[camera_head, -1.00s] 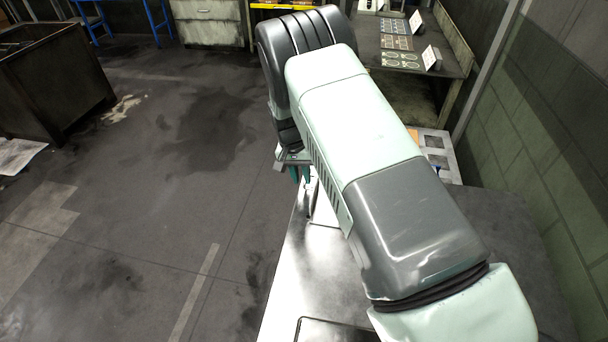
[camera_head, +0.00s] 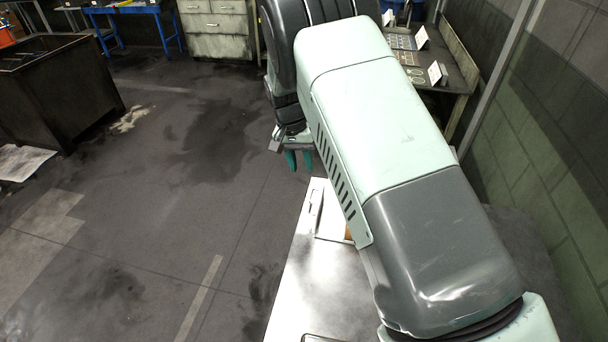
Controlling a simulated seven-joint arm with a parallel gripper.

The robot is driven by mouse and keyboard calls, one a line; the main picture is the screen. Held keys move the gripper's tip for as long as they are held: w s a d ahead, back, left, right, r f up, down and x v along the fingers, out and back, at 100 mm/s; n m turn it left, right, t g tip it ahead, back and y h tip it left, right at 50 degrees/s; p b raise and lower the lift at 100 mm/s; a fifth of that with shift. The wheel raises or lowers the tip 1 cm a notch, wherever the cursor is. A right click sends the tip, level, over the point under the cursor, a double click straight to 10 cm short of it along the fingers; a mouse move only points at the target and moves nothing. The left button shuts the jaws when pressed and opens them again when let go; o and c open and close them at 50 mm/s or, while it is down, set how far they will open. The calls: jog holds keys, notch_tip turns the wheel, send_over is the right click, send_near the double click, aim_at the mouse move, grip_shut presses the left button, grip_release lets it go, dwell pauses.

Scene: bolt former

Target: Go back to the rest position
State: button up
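My gripper (camera_head: 299,160) shows past the far end of my arm, pointing down, with two teal fingertips. A small gap shows between the fingertips, and nothing is seen held there. It hangs near the far left corner of the metal worktop (camera_head: 318,270). My arm stretches from the lower right to the top middle and hides much of the worktop.
A dark metal bin (camera_head: 60,95) stands on the floor at the left. A bench with cards and flat parts (camera_head: 455,75) stands at the back right by the green wall (camera_head: 560,150). Drawers (camera_head: 218,28) and a blue-legged table (camera_head: 125,12) are at the back.

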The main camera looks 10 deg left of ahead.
jog(key=shift+a+r, duration=0.1)
jog(key=shift+r, duration=0.45)
jog(key=s+d+r+t+y, duration=0.1)
jog(key=s+d+r, duration=0.3)
jog(key=r, duration=0.5)
jog(key=s+d+r, duration=0.2)
jog(key=d+r, duration=0.4)
jog(key=r, duration=0.2)
jog(key=s+d+r+t+y, duration=0.1)
jog(key=s+d+r, duration=0.3)
jog(key=r, duration=0.5)
jog(key=s+d+r+t, duration=0.1)
jog(key=s+d+r, duration=0.1)
jog(key=s+d, duration=0.4)
jog(key=s+d+r+t, duration=0.2)
jog(key=s+d, duration=0.3)
jog(key=s, duration=1)
jog(key=shift+s+d+r+t, duration=0.15)
jog(key=shift+d+r+t, duration=0.15)
jog(key=shift+d+r, duration=0.1)
